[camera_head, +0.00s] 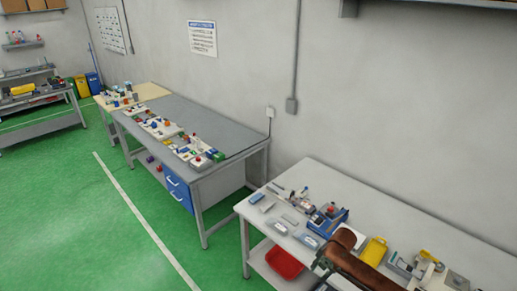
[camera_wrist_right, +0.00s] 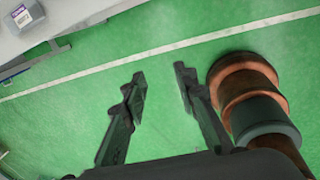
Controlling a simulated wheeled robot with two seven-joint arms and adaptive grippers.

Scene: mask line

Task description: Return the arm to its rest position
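My right arm (camera_head: 365,270) comes in at the lower right of the head view, in front of the white table (camera_head: 375,195). Its gripper shows only as a small dark shape (camera_head: 322,262) at the arm's left end. In the right wrist view the two dark fingers of my right gripper (camera_wrist_right: 160,85) stand apart with nothing between them. A copper and dark part of my own body shows at the right of that view. My left gripper is not in view.
The white table holds a blue device (camera_head: 328,220), a yellow piece (camera_head: 373,251) and small parts. A red bin (camera_head: 284,262) sits below it. A grey workbench (camera_head: 200,120) stands farther left. Open green floor (camera_head: 70,220) lies at the left.

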